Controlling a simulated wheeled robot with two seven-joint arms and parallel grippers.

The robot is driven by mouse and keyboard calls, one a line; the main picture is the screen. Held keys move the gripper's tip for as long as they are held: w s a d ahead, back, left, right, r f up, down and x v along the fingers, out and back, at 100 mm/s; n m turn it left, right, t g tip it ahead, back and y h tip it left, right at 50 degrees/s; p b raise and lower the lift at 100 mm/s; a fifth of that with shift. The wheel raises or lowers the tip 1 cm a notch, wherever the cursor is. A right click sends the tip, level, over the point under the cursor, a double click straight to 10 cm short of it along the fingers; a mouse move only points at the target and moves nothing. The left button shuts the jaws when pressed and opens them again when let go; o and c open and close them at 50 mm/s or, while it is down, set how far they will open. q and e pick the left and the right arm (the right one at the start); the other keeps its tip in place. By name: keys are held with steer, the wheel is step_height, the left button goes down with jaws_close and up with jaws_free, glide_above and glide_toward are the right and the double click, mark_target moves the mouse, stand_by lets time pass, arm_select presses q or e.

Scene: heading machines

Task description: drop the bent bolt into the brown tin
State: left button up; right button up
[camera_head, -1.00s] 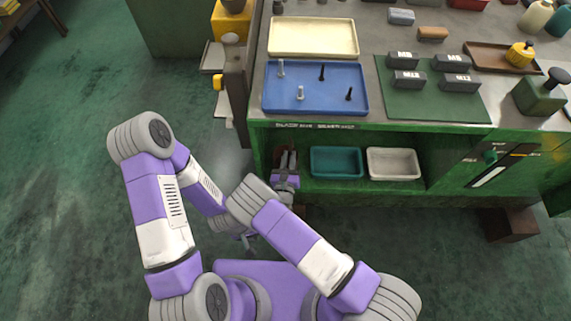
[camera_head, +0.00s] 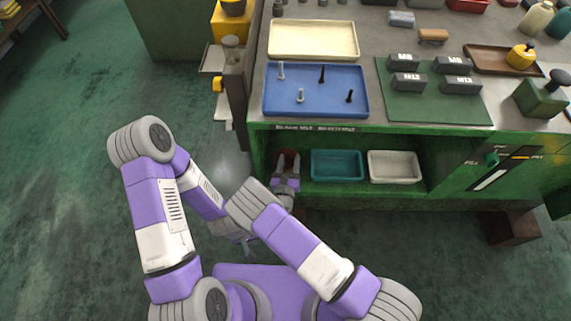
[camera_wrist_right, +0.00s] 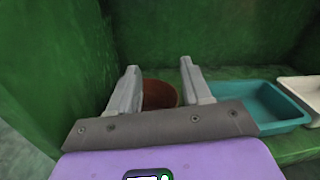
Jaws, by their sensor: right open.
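The brown tin (camera_head: 288,157) stands at the left end of the green bench's open shelf. In the right wrist view the tin (camera_wrist_right: 160,93) shows between and beyond my fingers, and its inside is not clear. My right gripper (camera_head: 287,172) is open at the shelf's front, just short of the tin. In the wrist view the gripper (camera_wrist_right: 160,78) has nothing between its fingers. I cannot make out a bent bolt; several small bolts stand on the blue tray (camera_head: 335,108), none clearly bent. My left gripper (camera_head: 247,243) is low beside the right arm, small and partly hidden.
A teal bin (camera_head: 336,166) and a white bin (camera_head: 395,168) stand right of the tin on the shelf. The bench top overhangs the shelf, and the green left wall is close to my gripper. A cream tray (camera_head: 313,39) and a green mat (camera_head: 430,105) lie above.

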step_height(320, 180, up, 9)
steer(key=p, duration=0.3)
steer(key=shift+r, duration=0.2)
